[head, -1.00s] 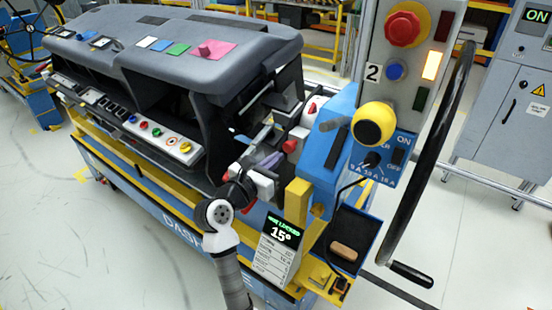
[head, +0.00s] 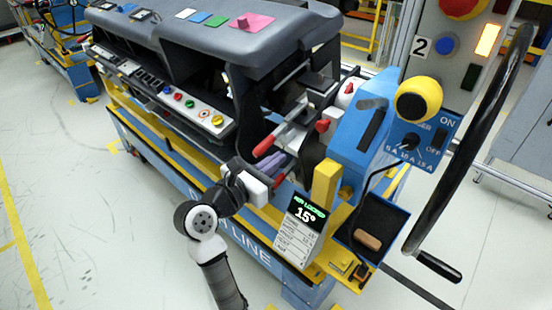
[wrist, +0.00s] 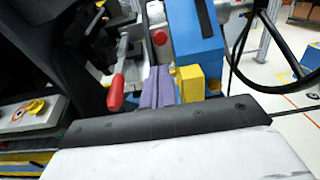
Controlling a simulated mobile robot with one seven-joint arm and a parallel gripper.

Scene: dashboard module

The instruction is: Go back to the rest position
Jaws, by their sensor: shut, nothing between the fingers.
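My gripper (head: 281,162) shows in the head view at the right end of the dashboard module, in front of the clamp mechanism. Its purple fingers lie side by side, shut and empty; they also show at the middle of the wrist view (wrist: 158,76). The dashboard (head: 230,40) is a dark grey moulded unit on a blue and yellow stand. A red-handled clamp (head: 268,144) is close behind the fingers in the head view, and its red handle (wrist: 116,93) is left of them in the wrist view. I cannot tell whether anything touches.
Right of my gripper are a yellow post (head: 325,185), a blue housing (head: 352,135) and a display reading 15° (head: 301,228). A dark tray (head: 378,225) holds a wooden-looking piece (head: 367,240). A large black wheel (head: 468,130) stands at right. The floor at left is open.

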